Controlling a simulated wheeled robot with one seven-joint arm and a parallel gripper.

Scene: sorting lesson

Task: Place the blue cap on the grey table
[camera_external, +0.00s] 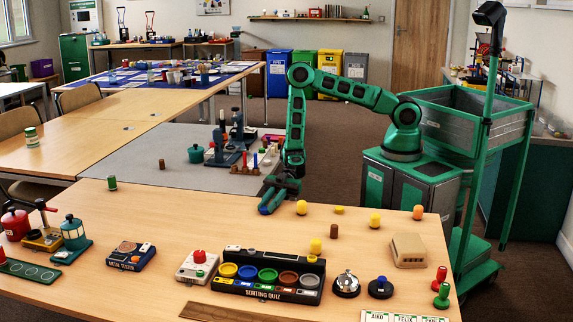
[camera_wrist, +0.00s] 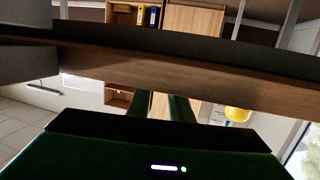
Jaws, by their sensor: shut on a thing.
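My gripper (camera_external: 271,200) hangs low at the far edge of the wooden table, close to where it meets the grey table. It is shut on a small blue thing, which looks like the blue cap (camera_external: 264,210); the fingers hide most of it. In the wrist view, the dark green fingers (camera_wrist: 160,104) show, but I cannot make out the cap between them. The grey table (camera_external: 140,150) lies behind and to the left of my gripper, with its near left part mostly bare.
The sorting quiz tray (camera_external: 268,291) is in front. On the grey table are a teal pot (camera_external: 195,154), a brown cylinder (camera_external: 162,164) and a blue apparatus (camera_external: 237,135).

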